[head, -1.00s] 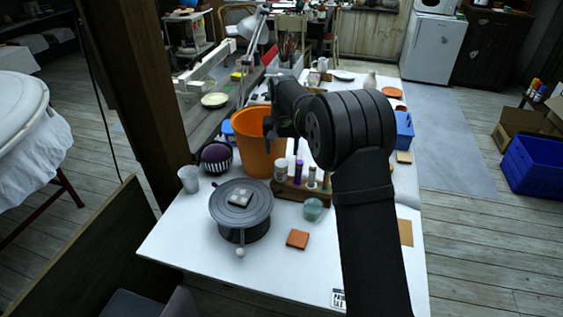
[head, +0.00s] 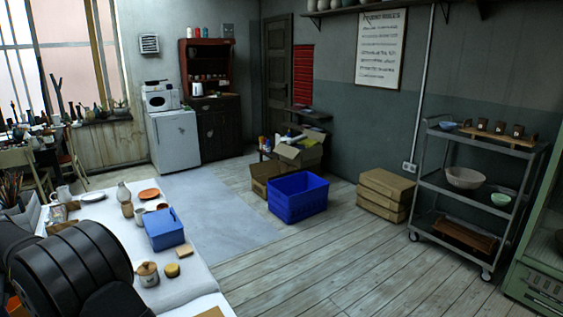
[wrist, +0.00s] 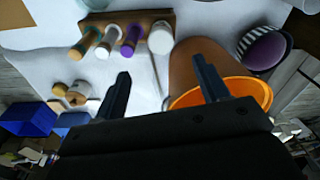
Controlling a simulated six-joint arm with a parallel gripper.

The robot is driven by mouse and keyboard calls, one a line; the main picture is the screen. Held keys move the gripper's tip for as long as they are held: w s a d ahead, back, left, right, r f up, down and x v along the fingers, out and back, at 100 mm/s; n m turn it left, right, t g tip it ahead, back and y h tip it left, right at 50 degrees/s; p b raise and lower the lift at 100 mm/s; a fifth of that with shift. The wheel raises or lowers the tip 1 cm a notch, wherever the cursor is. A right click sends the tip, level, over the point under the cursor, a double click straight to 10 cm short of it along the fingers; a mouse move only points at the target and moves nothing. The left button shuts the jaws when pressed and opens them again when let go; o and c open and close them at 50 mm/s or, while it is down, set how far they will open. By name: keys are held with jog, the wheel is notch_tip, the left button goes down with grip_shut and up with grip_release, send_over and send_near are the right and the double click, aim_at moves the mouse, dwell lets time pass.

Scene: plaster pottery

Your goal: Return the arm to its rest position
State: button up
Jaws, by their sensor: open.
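My gripper (wrist: 162,92) shows in the wrist view with its two dark fingers spread apart and nothing between them. It is above the white table (wrist: 40,42), with the orange bucket (wrist: 262,92) close to its right finger. A wooden rack (wrist: 125,20) with several capped bottles stands at the top of that view. In the head view only a dark part of my arm shows at the lower left; the gripper itself is out of that view.
On the table stand a blue bin (head: 165,232), a lidded jar (head: 148,274) and an orange plate (head: 149,194). A blue crate (head: 298,198), cardboard boxes (head: 386,190) and a metal cart (head: 475,185) stand on the floor. Open floor (head: 320,260) lies right of the table.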

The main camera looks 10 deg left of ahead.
jog(key=f, duration=0.9)
jog(key=shift+w+a+f, duration=0.15)
jog(key=shift+a+f, duration=0.2)
jog(key=shift+f, duration=0.05)
jog(key=shift+r, duration=0.1)
jog(key=shift+d+r, duration=0.15)
jog(key=shift+r, duration=2.2)
jog(key=shift+r, duration=0.1)
notch_tip(320, 180, up, 6)
jog(key=f, duration=0.1)
jog(key=shift+f, duration=5.05)
